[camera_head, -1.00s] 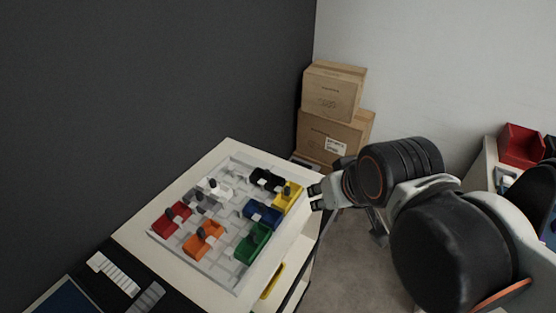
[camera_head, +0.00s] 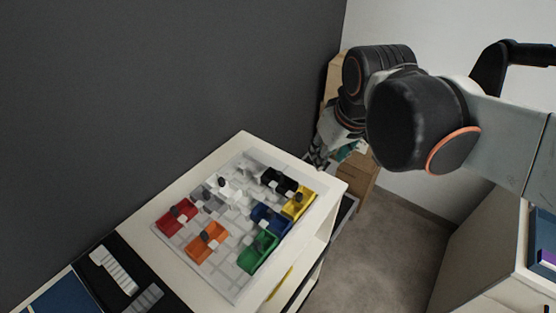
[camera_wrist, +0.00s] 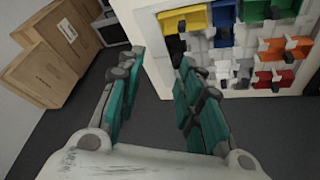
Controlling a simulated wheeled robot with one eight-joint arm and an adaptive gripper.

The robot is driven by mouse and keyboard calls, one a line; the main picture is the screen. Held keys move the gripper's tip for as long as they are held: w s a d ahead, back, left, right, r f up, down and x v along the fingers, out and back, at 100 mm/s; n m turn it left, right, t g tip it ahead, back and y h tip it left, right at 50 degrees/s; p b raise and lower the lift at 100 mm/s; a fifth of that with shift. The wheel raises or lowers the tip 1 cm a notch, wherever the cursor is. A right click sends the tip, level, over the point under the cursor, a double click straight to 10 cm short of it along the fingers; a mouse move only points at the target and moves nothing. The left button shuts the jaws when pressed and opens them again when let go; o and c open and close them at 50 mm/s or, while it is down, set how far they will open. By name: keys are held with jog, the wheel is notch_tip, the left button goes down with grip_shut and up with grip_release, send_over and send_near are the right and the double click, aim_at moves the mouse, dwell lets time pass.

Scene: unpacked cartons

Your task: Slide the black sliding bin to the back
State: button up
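The black sliding bin (camera_head: 279,180) sits on a light grey slotted board (camera_head: 232,283) near its far corner, beside the yellow bin (camera_head: 299,203). In the wrist view, a dark shape that looks like the black bin (camera_wrist: 175,48) shows below the yellow bin (camera_wrist: 184,20), partly hidden by my right finger. My gripper (camera_head: 318,156) is in the air beyond the board's far right side, apart from the black bin. Its teal-padded fingers (camera_wrist: 158,68) are spread with nothing between them.
Blue (camera_head: 271,217), green (camera_head: 258,252), orange (camera_head: 207,242), red (camera_head: 176,216), white (camera_head: 232,190) and grey bins share the board. A dark wall (camera_head: 150,90) runs behind the table. Cardboard boxes (camera_wrist: 45,62) stand on the floor beyond it.

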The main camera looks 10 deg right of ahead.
jog(key=w+a+f+n+g, duration=0.1)
jog(key=w+a+n+g, duration=0.2)
jog(key=w, duration=0.5)
jog(key=n+g+p, duration=0.1)
jog(key=n+g, duration=0.1)
jog(key=n, duration=0.1)
send_over(279, 172)
notch_tip(279, 172, down, 4)
notch_tip(279, 172, down, 14)
jog(key=b, duration=0.3)
jog(key=shift+b, duration=0.35)
grip_shut()
